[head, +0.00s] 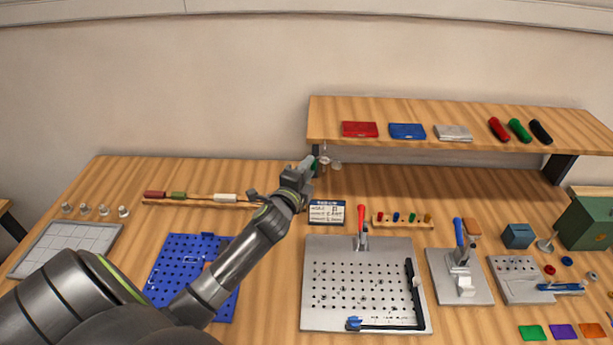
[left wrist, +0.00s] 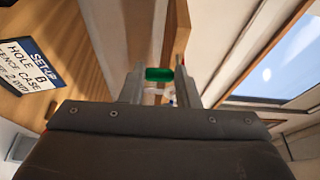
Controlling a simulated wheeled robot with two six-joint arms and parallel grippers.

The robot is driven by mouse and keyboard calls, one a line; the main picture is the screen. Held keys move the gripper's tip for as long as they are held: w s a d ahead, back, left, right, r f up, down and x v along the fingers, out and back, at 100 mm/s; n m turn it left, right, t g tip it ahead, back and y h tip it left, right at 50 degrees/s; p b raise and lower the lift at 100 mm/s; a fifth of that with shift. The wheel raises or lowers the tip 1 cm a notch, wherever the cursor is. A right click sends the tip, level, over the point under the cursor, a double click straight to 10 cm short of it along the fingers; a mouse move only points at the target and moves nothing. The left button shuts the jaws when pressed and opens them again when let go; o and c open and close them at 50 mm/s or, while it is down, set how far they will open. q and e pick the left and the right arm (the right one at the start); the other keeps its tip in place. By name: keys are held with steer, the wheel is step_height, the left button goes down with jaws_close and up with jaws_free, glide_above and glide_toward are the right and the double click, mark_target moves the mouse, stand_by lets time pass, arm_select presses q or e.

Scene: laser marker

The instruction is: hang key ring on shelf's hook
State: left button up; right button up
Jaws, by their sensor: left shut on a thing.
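My left gripper (head: 309,168) is raised at the left front corner of the wooden shelf (head: 450,146), just below its edge. In the left wrist view, the fingers (left wrist: 160,85) are shut on the green tag of the key ring (left wrist: 158,74). Small pale metal parts show just beyond the tag. In the head view, small silvery pieces (head: 324,158) show beside the fingertips under the shelf's left end. I cannot tell there which are hook and which are ring, or whether they touch. My right gripper is out of view.
Red (head: 360,129), blue (head: 407,131) and grey boxes lie on the shelf. A label card (head: 326,212) stands on the table below my left gripper. A perforated metal plate (head: 340,290) and a blue perforated board (head: 175,262) lie nearer. The shelf edge is close to the gripper.

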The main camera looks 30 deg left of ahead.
arm_select(q)
steer(key=shift+w+a+f+b, duration=0.2)
steer(key=shift+w+a+b, duration=0.2)
steer(key=shift+w, duration=0.3)
steer(key=shift+w+a+f+b, duration=0.25)
steer(key=shift+w+a+b, duration=0.15)
steer(key=shift+w, duration=0.35)
steer(key=shift+w+a+f+b, duration=0.2)
steer(key=shift+w+a+b, duration=0.1)
steer(key=shift+w+a, duration=0.3)
steer(key=shift+w, duration=0.1)
steer(key=shift+d, duration=0.1)
steer(key=o, duration=1.1)
steer(key=shift+f, duration=0.1)
steer(key=s+d+b, duration=0.3)
steer(key=s+b, duration=0.1)
steer(key=s, duration=1.3)
steer(key=shift+s+d, duration=0.1)
